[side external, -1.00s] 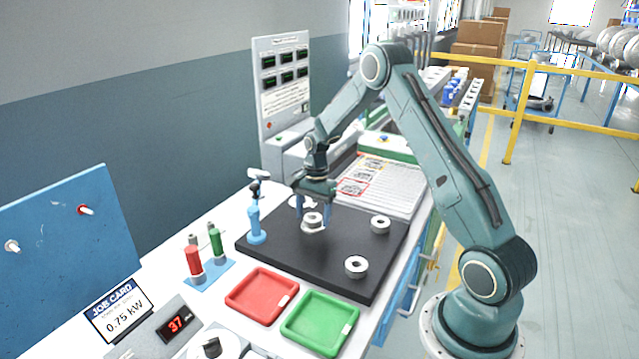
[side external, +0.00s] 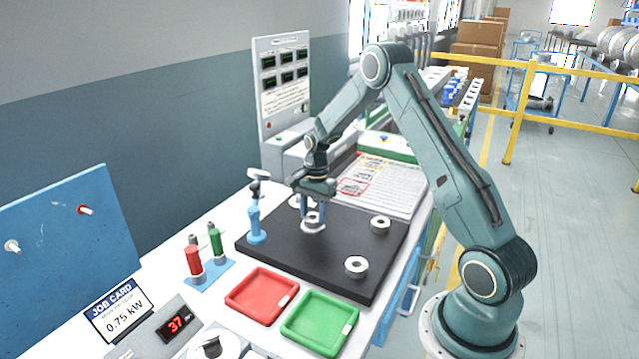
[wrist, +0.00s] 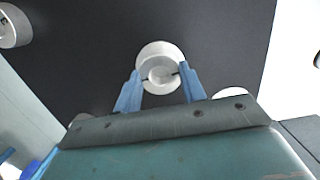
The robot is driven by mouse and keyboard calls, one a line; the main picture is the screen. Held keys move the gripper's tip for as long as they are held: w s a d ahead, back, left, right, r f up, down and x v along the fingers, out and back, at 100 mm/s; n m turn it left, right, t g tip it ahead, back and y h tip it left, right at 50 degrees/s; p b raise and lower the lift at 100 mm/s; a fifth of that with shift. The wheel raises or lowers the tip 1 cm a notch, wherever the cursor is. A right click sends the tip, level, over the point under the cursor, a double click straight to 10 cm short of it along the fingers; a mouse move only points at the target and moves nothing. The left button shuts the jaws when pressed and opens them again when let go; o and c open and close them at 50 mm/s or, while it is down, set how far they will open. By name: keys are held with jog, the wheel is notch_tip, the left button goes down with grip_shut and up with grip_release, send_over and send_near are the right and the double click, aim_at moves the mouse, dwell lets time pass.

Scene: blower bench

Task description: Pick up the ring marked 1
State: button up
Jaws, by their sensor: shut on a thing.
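My gripper (side external: 313,213) has its blue fingers shut on a pale ring (side external: 312,226) on the black mat (side external: 275,255). In the wrist view this ring (wrist: 160,50) sits between my two fingertips (wrist: 160,76), with its round hole facing up. No mark can be read on any ring, so I cannot tell which is marked 1. In the wrist view, parts of other round pale things are hidden behind my gripper body.
A blue tool stand (side external: 256,225) is at the mat's left edge. A red tray (side external: 262,296) and a green tray (side external: 320,323) lie in front of the mat. Red and green handled tools (side external: 205,256) stand on the left. The mat between the rings is clear.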

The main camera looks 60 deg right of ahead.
notch_tip(320, 180, up, 20)
dwell(0.6)
jog(key=shift+s, duration=0.1)
dwell(0.5)
